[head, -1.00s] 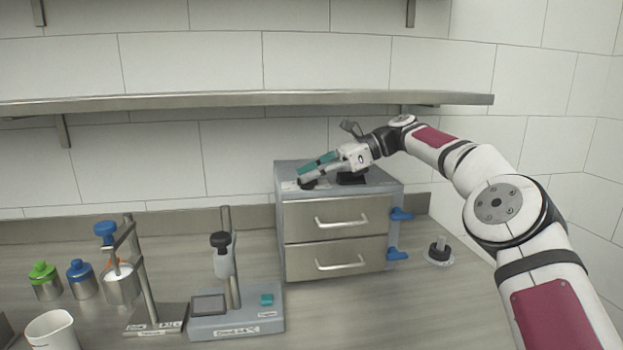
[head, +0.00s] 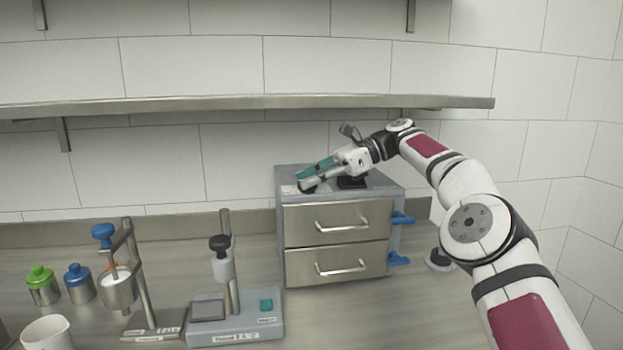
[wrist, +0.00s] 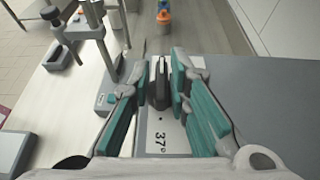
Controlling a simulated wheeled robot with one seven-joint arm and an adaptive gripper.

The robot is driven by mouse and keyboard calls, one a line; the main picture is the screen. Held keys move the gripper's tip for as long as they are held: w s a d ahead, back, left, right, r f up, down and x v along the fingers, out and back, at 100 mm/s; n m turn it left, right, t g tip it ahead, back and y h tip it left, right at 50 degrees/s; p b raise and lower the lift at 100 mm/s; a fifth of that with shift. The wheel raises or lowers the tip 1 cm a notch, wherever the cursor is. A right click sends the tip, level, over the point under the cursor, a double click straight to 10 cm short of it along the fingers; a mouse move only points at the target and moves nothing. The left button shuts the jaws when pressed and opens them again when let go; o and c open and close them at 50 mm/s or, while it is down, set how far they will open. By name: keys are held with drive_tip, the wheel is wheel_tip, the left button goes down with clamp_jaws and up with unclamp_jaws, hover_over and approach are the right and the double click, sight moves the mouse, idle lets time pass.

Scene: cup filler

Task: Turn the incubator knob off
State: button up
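The incubator (head: 337,235) is a grey box with two steel drawers on the bench. A black knob (wrist: 158,84) stands on its grey top beside a white label reading 37°. It also shows in the head view (head: 308,187) at the top's front left. My gripper (wrist: 160,72) is over the knob, with one teal-padded finger on each side of it. The fingers are apart, with a narrow gap visible on the left. Whether the right finger touches the knob is not clear. In the head view my gripper (head: 310,178) points down-left over the incubator top.
A second black piece (head: 352,182) sits on the incubator top under my wrist. Blue handles (head: 400,219) stick out on its right side. Left are a device with a screen (head: 236,326), a clamp stand (head: 148,290) and capped jars (head: 80,283). A steel shelf (head: 250,101) runs above.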

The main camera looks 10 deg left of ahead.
drive_tip(key=shift+o, duration=0.2)
drive_tip(key=shift+r, duration=0.1)
drive_tip(key=shift+d+r+m+t+p, duration=0.1)
drive_tip(key=shift+m+t+p, duration=0.4)
drive_tip(key=shift+t+p, duration=0.15)
